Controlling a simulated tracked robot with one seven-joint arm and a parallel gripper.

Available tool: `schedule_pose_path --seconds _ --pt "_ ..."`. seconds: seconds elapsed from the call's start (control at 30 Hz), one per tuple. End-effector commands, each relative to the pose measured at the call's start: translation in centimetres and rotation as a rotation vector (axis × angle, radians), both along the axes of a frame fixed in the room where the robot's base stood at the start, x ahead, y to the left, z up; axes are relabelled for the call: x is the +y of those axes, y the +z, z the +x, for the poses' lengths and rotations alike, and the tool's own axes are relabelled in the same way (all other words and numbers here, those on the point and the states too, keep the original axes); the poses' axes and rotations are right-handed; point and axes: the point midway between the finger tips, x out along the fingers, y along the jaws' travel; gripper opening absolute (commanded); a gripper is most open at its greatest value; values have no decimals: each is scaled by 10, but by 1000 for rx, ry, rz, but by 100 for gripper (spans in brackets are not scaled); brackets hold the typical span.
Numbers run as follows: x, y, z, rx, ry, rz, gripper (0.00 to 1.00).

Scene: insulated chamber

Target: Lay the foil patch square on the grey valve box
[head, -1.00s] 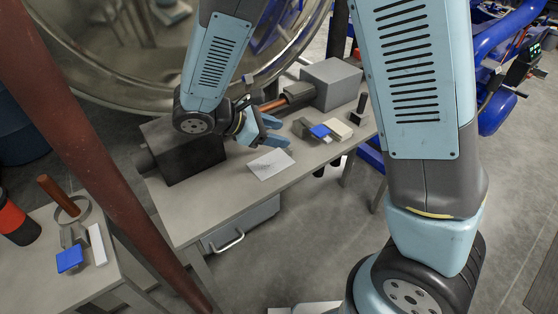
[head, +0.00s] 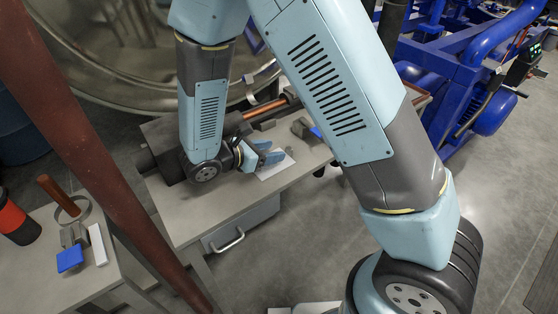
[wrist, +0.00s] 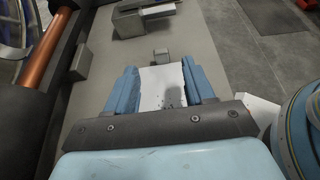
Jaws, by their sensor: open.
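The foil patch, a pale flat sheet (head: 283,166), lies on the bench in front of my gripper in the head view. In the wrist view the patch (wrist: 162,88) shows between the two blue fingers. My gripper (head: 270,152) is open and pointed to the right, low over the patch. In the wrist view the fingers (wrist: 160,84) flank the sheet, and I cannot tell whether they touch it. A small grey block (wrist: 162,55) shows at the sheet's far end. The light grey box at the bench's back right, likely the valve box, is hidden behind my arm.
A dark box (head: 158,135) stands on the bench's left end. A copper pipe (head: 265,108) runs along the back. A dark tool with a blue pad (head: 315,132) lies right of the patch. A rust-red post (head: 100,150) stands in front, left of the bench.

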Motion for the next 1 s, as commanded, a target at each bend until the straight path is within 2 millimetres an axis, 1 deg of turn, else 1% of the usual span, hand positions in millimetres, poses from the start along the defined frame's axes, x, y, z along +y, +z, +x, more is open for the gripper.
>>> schedule_pose_path --seconds 0.03,0.27,0.5,0.6,0.9,1.0 --pt "-4 -2 2 1 -1 -1 53" --pt "-14 -6 9 1 -2 0 53" --pt "-39 -18 27 1 -4 -1 53" --pt "-46 -21 31 2 -3 0 53" --pt "-48 -23 34 1 -1 2 53" --pt "-48 -23 34 1 -1 2 45"
